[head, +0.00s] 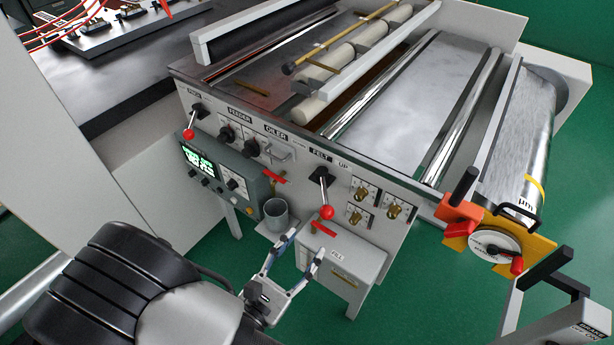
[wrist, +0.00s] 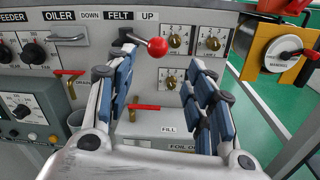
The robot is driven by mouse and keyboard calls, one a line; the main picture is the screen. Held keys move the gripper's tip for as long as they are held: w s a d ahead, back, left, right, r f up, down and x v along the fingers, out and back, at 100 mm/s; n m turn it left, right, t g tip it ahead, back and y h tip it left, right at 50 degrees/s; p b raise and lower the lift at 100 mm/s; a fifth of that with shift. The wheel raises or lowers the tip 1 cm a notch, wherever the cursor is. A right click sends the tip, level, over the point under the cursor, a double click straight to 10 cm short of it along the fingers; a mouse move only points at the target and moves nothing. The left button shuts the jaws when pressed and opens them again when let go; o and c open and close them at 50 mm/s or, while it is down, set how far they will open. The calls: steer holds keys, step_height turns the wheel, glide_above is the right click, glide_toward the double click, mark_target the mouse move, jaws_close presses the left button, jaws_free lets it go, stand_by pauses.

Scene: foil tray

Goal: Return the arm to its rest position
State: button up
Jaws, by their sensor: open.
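My gripper (head: 297,256) is open and empty in front of the machine's control panel, at lower centre in the head view. Its two blue-padded fingers (wrist: 162,108) stand apart in the wrist view, with the fill box showing between them. The red-knobbed felt lever (head: 325,196) is above and beyond the fingertips. In the wrist view its red ball (wrist: 158,47) shows above and between the fingers, apart from them. My dark arm fills the lower left of the head view.
The fill box (head: 345,268) with a red handle and a grey cup (head: 276,213) stand close beyond my gripper. A dial with a red crank (head: 495,246) is on the right. A green-screened meter (head: 199,157) is on the left. Green floor (head: 421,290) is open at lower right.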

steer(key=s+d+r+m+g+h, duration=0.15)
steer(key=d+r+m+g, duration=0.25)
steer(key=d+m+g, duration=0.4)
steer(key=s+d+r+m+g+h, duration=0.1)
steer(key=s+d+r+m+g, duration=0.3)
steer(key=d+m+g, duration=0.55)
steer(key=s+d+r+m+t+y, duration=0.1)
steer(key=s+r+m+t+y, duration=0.3)
steer(key=r+m+y, duration=0.5)
steer(key=shift+d+r+m+t+y, duration=0.2)
steer(key=shift+r+m+t+y, duration=0.15)
steer(key=shift+m+t+y, duration=0.65)
